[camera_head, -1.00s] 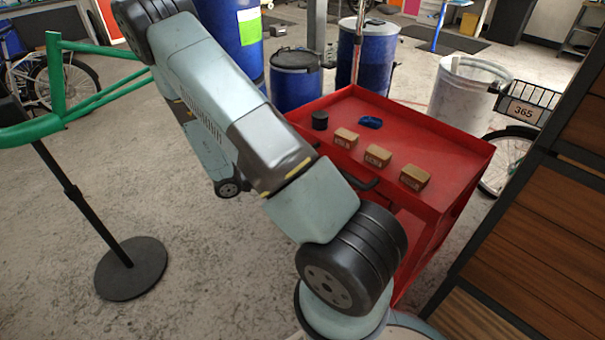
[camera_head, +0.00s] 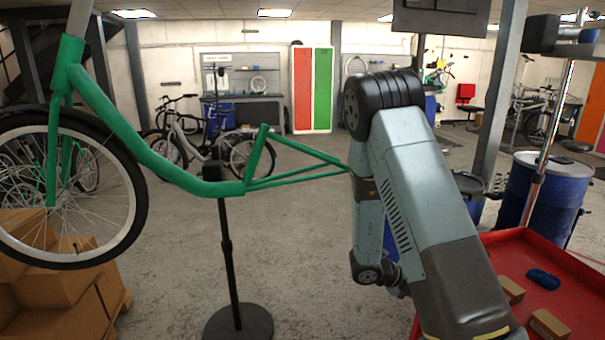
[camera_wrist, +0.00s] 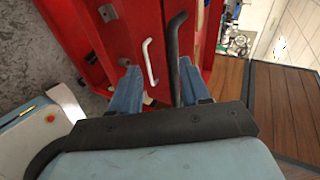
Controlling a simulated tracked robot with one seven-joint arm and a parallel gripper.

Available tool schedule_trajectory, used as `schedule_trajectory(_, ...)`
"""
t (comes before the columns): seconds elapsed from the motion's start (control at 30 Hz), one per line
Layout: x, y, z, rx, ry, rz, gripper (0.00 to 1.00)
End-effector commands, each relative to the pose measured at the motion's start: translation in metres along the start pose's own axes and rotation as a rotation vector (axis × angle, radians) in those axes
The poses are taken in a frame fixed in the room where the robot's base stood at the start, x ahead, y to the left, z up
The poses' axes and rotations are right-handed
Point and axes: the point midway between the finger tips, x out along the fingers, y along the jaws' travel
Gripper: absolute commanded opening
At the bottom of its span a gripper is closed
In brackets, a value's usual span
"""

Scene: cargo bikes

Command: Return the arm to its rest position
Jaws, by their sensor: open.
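My arm shows in the head view on the right of the picture, folded, with its elbow up and a link hanging down behind. My gripper is not seen in the head view. In the wrist view my gripper (camera_wrist: 160,88) shows its two blue fingers apart, with nothing held between them. Beyond the fingers is the red cart (camera_wrist: 75,30), with a light handle (camera_wrist: 150,62) and a dark handle (camera_wrist: 173,50) in the gap between them. I cannot tell exactly how far the fingers are from the handles.
The cart's red top (camera_head: 520,255) holds small brown boxes (camera_head: 549,325) and a blue item (camera_head: 543,279). A green bike frame (camera_head: 165,170) on a black stand (camera_head: 238,322) is left of my arm. Cardboard boxes (camera_head: 50,290) are lower left. A wooden panel (camera_wrist: 275,105) is at right.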

Motion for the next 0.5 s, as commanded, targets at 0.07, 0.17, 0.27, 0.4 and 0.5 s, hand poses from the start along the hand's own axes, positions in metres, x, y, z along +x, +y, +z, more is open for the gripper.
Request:
schedule_trajectory(0.07, -0.013, -0.012, 0.017, -0.035, -0.095, 0.062, 0.46)
schedule_trajectory(0.17, -0.03, -0.024, 0.036, -0.1, -0.22, 0.128, 0.46)
schedule_trajectory(0.27, -0.05, -0.038, 0.052, -0.168, -0.346, 0.18, 0.46)
schedule_trajectory(0.4, -0.084, -0.06, 0.069, -0.275, -0.529, 0.227, 0.46)
schedule_trajectory(0.5, -0.109, -0.076, 0.075, -0.359, -0.658, 0.243, 0.46)
